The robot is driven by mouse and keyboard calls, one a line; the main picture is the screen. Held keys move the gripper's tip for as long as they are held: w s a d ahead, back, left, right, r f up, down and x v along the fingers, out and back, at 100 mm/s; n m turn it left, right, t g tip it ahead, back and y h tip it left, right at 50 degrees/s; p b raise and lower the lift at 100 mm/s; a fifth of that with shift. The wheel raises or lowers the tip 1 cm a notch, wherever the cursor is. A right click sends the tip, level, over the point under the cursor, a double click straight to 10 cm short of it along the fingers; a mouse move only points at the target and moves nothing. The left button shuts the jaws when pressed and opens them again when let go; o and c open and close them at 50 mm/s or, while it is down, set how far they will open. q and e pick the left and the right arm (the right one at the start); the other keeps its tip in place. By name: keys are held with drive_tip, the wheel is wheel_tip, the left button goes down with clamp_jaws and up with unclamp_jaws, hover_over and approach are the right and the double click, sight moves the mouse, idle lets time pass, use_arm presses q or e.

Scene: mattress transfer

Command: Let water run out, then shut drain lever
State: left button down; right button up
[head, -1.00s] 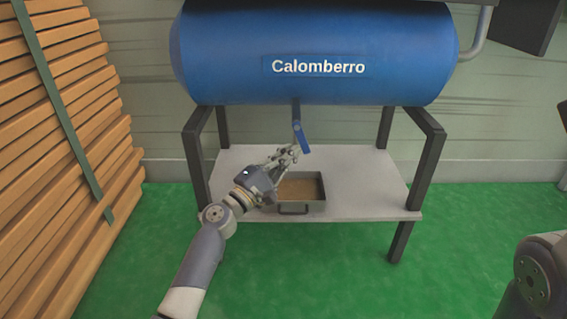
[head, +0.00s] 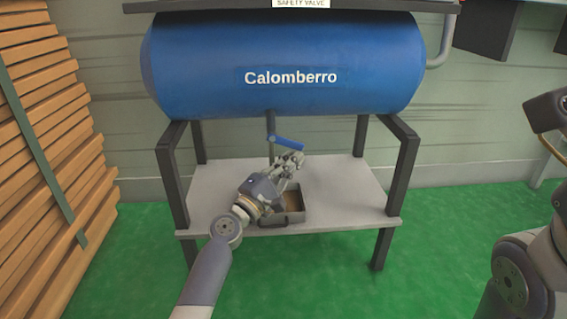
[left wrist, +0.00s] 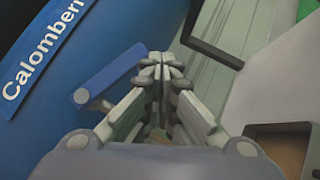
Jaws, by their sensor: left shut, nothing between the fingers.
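The blue drain lever (head: 290,144) hangs under the blue Calomberro tank (head: 372,65) and points right, tilted slightly down. It also shows in the left wrist view (left wrist: 115,77), left of the fingertips. A thin grey vertical line (head: 271,150) runs below the valve; I cannot tell whether it is pipe or water. My left gripper (head: 297,158) is shut and empty, its fingertips just below the lever's free end. In the left wrist view the fingertips (left wrist: 162,62) are close to the lever; contact is unclear.
The tray stands on a grey shelf (head: 345,190) between dark frame legs (head: 404,180). Stacked wooden planks (head: 50,150) stand at the left. The green floor (head: 400,285) in front is clear. My right arm shows at the right edge, its gripper out of view.

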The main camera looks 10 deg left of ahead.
use_arm(q)
drive_tip(key=shift+w+d+r+p, duration=0.2)
drive_tip(key=shift+d+r+p, duration=0.1)
drive_tip(key=shift+d+r, duration=0.25)
idle(0.4)
idle(0.8)
idle(0.3)
drive_tip(key=v, duration=1.2)
drive_tip(key=shift+d, duration=0.15)
